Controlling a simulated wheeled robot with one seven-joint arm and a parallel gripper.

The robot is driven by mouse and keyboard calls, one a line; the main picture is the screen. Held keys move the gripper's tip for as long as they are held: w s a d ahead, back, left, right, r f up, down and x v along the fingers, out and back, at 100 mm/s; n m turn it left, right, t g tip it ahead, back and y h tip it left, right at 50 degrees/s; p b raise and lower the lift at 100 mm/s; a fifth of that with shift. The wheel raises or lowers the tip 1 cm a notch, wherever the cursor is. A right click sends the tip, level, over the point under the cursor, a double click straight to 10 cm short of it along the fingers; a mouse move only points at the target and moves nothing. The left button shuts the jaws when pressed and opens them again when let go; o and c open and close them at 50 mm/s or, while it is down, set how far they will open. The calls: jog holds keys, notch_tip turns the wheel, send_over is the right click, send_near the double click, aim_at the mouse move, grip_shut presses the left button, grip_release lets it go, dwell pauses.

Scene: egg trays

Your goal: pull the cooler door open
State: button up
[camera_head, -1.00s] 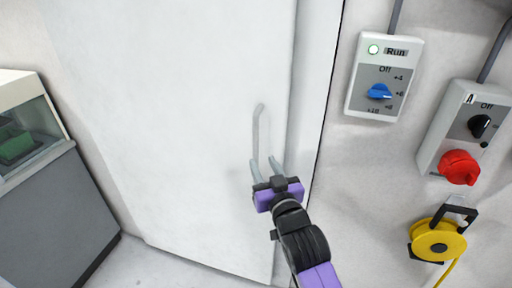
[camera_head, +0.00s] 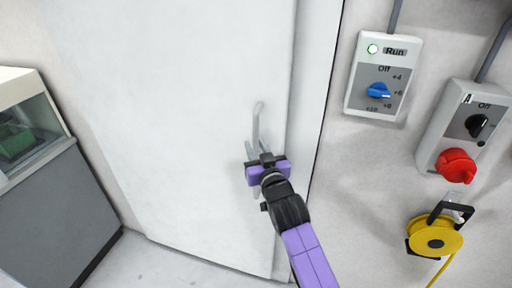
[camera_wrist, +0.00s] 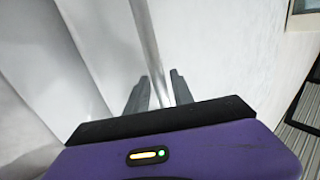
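The cooler door (camera_head: 190,110) is a tall white panel, and it looks shut against its frame. Its handle (camera_head: 257,120) is a pale upright bar near the door's right edge. My gripper (camera_head: 252,148) is in front of the handle's lower part. In the wrist view the handle (camera_wrist: 147,45) runs down between the two grey fingers of my gripper (camera_wrist: 158,88). The fingers stand apart, one on each side of the bar, with a visible gap. The lower end of the handle is partly hidden behind my gripper.
Right of the door are a control box with a blue knob (camera_head: 379,90), a box with a red knob (camera_head: 457,166) and a yellow reel (camera_head: 436,238). A grey cabinet (camera_head: 55,215) with a glass-fronted top stands at the left. Bare floor shows below the door.

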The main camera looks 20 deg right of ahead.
grip_shut()
dwell(1.2)
